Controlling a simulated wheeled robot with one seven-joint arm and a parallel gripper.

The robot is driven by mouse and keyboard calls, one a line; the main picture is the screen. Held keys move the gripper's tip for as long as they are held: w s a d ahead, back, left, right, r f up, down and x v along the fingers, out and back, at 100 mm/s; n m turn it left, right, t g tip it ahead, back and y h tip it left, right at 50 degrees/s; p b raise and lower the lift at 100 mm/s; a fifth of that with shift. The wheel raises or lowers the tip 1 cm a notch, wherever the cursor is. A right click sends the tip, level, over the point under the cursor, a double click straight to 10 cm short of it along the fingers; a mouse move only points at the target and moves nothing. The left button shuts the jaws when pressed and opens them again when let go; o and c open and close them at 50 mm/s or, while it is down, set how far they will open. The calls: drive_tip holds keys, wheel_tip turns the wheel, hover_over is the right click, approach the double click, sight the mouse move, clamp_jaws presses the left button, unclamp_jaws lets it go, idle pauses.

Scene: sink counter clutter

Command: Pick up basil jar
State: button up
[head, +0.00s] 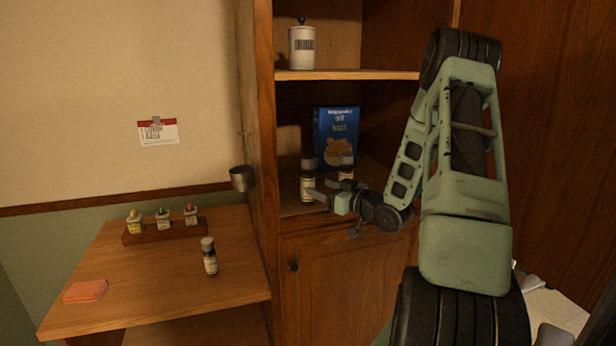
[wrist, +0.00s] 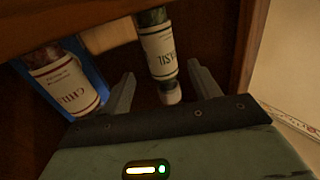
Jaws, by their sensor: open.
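The basil jar (head: 307,187) stands upright on the lower cabinet shelf, at the left, with a pale label and a cap. In the wrist view the basil jar (wrist: 159,50) appears upside down, its lettering partly readable, with its cap end between my fingertips. My gripper (head: 323,192) is open, its fingers reaching in from the right at the jar; the wrist view shows the gripper (wrist: 163,85) with a gap on both sides of the cap. Nothing is gripped. A chili jar (wrist: 66,84) stands close by; in the head view this second jar (head: 346,170) is partly hidden by my gripper.
A blue box (head: 336,132) stands behind the jars, and a wooden block (head: 288,139) at the left. The cabinet's left side panel (head: 260,110) and upper shelf (head: 345,75) bound the space. Another jar (head: 210,258), a bottle rack (head: 165,232) and a sponge (head: 85,291) are on the counter.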

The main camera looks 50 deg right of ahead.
sight(313, 186)
drive_tip(key=w+p, duration=0.3)
drive_tip(key=w, duration=0.2)
drive_tip(key=shift+w+a, duration=0.1)
drive_tip(key=shift+w, duration=0.05)
drive_tip(key=shift+w+f+p, duration=0.1)
drive_tip(key=shift+w+p, duration=0.2)
drive_tip(key=shift+w, duration=0.05)
drive_tip(key=c, duration=1.1)
